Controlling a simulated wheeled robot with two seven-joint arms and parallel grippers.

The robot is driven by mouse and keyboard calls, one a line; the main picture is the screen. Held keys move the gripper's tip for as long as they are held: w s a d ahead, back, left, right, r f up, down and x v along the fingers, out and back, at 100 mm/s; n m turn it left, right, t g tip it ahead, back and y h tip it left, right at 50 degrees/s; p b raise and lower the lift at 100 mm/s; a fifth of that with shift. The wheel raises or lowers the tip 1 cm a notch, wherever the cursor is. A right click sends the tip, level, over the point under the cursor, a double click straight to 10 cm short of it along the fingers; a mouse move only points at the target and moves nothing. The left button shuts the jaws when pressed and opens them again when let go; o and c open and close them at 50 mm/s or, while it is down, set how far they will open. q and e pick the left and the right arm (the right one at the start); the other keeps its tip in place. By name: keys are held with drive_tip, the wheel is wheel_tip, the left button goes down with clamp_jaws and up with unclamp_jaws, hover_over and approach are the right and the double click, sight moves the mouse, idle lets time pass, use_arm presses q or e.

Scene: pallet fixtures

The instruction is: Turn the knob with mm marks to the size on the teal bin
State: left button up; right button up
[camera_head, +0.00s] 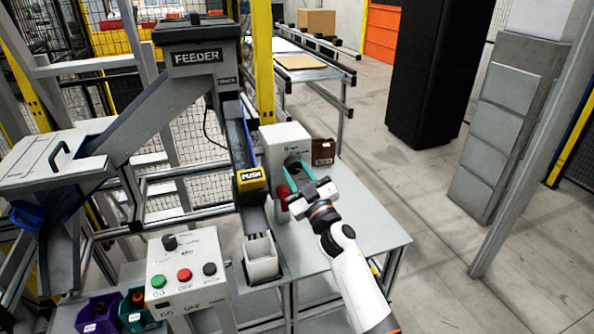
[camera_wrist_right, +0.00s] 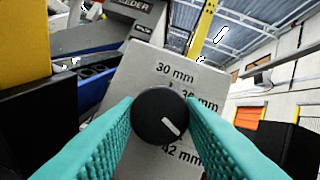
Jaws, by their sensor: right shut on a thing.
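The black knob (camera_wrist_right: 160,115) is on the front of a light grey box (camera_head: 280,136) on the table. Its white pointer line aims to the lower right, between the "36 mm" and "42 mm" marks; "30 mm" is at the top. My right gripper (camera_head: 298,173) is shut on the knob, with its teal fingers on either side of it. In the right wrist view the gripper (camera_wrist_right: 160,125) shows the knob between its pads. The teal bin (camera_head: 136,312) stands at the lower left; its label is too small to read. My left gripper is not in view.
A feeder (camera_head: 194,58) with a chute runs down to a white bin (camera_head: 262,262). A control box (camera_head: 186,266) with green, red and black buttons and a knob stands beside a purple bin (camera_head: 98,312). The grey table's right side (camera_head: 365,225) is bare.

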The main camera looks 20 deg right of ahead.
drive_tip(key=n+y+p, duration=0.1)
drive_tip(key=n, duration=0.1)
drive_tip(key=n+g+p, duration=0.1)
drive_tip(key=n, duration=0.1)
drive_tip(key=n+g+y+p, duration=0.1)
drive_tip(key=n+p, duration=0.1)
drive_tip(key=n, duration=0.1)
drive_tip(key=shift+d+r+y, duration=0.2)
drive_tip(key=shift+r+y, duration=0.05)
drive_tip(key=shift+y, duration=0.05)
drive_tip(key=n+p, duration=0.1)
drive_tip(key=n, duration=0.1)
drive_tip(key=n+g+y+p, duration=0.1)
drive_tip(key=n+p, duration=0.1)
drive_tip(key=shift+g, duration=0.3)
drive_tip(key=shift+n+g+p, duration=0.3)
drive_tip(key=shift+n+p, duration=0.35)
drive_tip(key=shift+n, duration=0.35)
drive_tip(key=shift+f, duration=0.15)
drive_tip(key=o, duration=1)
drive_tip(key=shift+s, duration=0.1)
drive_tip(key=b+v, duration=0.3)
drive_tip(key=v, duration=0.9)
drive_tip(key=shift+b, duration=0.35)
